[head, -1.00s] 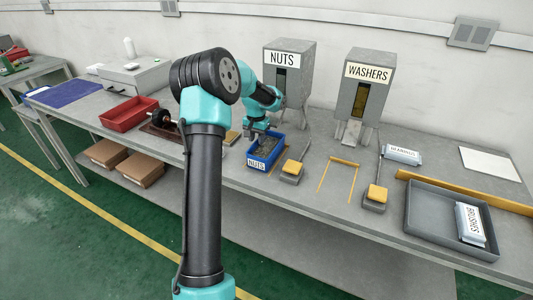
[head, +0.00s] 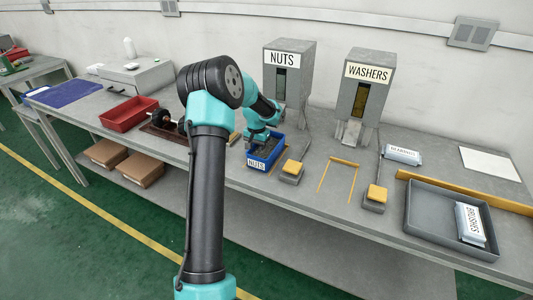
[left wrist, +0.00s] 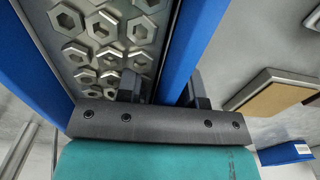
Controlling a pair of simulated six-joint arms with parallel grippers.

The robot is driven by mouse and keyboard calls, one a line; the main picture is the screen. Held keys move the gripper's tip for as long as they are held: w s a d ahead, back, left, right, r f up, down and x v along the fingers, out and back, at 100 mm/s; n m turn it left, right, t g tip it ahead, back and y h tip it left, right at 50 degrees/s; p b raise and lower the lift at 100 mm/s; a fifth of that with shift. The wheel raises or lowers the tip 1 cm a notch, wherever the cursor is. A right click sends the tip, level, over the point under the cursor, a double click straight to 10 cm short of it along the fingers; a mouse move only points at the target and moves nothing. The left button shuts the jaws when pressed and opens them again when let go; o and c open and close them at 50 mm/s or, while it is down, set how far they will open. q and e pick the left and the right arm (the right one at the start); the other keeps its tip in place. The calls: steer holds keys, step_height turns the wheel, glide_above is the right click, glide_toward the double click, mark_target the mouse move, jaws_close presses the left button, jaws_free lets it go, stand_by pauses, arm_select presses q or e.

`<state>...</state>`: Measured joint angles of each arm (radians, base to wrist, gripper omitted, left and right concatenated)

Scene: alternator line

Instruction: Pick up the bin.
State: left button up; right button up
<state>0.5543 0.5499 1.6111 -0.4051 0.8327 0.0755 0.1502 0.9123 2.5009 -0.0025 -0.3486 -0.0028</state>
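The blue bin (head: 259,164) labelled NUTS stands on the bench in front of the NUTS dispenser. In the left wrist view its blue wall (left wrist: 203,35) runs down between my fingers, and hex nuts (left wrist: 103,27) lie inside. My left gripper (left wrist: 164,88) is open around this wall, one finger on the nuts side and one outside. A gap shows between the inner finger and the wall. In the head view the left gripper (head: 256,143) is low at the bin, its fingertips hard to make out. My right gripper is not in view.
The NUTS dispenser (head: 288,75) and WASHERS dispenser (head: 363,95) stand behind. A yellow-topped block (head: 291,171) is just right of the bin. A red tray (head: 128,113) is to the left, a grey tray (head: 425,222) far right. A yellow-marked bench area (head: 338,180) is empty.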

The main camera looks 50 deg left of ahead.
arm_select(q)
jaws_close()
steer(key=shift+r, duration=0.1)
stand_by(0.7)
steer(key=shift+r, duration=1.7)
steer(key=s+d, duration=0.3)
steer(key=s, duration=0.5)
steer(key=s+d, duration=0.3)
steer(key=s, duration=0.5)
steer(key=shift+s+d, duration=0.3)
steer(key=shift+s, duration=0.1)
